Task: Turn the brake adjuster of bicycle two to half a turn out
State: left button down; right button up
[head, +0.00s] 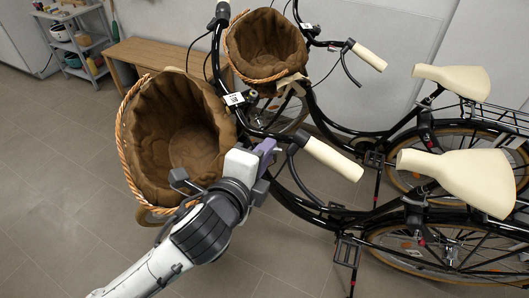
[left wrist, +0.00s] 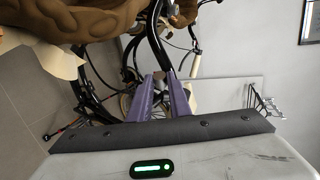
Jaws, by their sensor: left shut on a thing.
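Two black bicycles with cream grips and brown-lined baskets stand side by side in the head view. A white tag (head: 234,99) is on the handlebar of the nearer bicycle (head: 330,215) and another tag (head: 305,27) is on the farther one (head: 375,140); I cannot read their numbers surely. My left gripper (head: 268,147) is at the nearer bicycle's handlebar, beside the root of the brake lever (head: 297,170) and left of the cream grip (head: 332,158). Its purple fingers (left wrist: 168,84) are shut on a small part there, apparently the brake adjuster, which the fingers hide. My right gripper is out of view.
The nearer basket (head: 180,130) is close beside my left wrist. The farther basket (head: 265,45) is behind the handlebar. A wooden bench (head: 150,55) and a shelf rack (head: 75,40) stand at the back left. The tiled floor at left is clear.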

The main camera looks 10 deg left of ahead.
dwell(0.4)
pick_arm(q)
jog(key=c, duration=1.6)
grip_release()
jog(key=shift+c, duration=0.2)
jog(key=shift+s+r, duration=0.1)
